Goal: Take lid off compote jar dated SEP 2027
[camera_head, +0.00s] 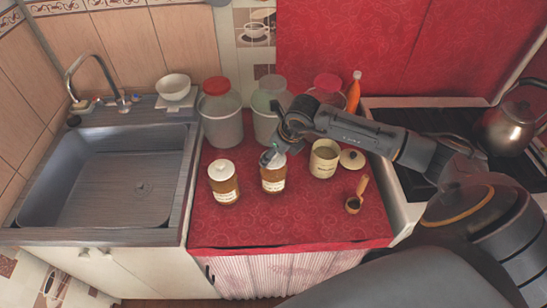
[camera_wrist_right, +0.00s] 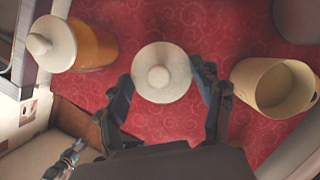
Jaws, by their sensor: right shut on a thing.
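A middle compote jar (camera_head: 273,181), brown with a pale label, stands upright on the red oilcloth. My right gripper (camera_head: 271,156) is over its top. In the right wrist view the gripper (camera_wrist_right: 161,78) is shut on a round white knobbed lid (camera_wrist_right: 161,88), a finger at each side. I cannot tell whether the lid is clear of the rim. A similar lidded jar (camera_head: 225,188) stands to the left; it also shows in the wrist view (camera_wrist_right: 92,45). An open cream jar (camera_head: 323,160) stands to the right, a loose lid (camera_head: 352,159) beside it. Label dates are unreadable. My left gripper is out of view.
Large containers (camera_head: 221,120) with red lids and an orange bottle (camera_head: 354,92) stand behind. A wooden-handled scoop (camera_head: 354,203) lies at right. The sink (camera_head: 100,180) is left; the stove with a kettle (camera_head: 506,125) is right. The counter's front is clear.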

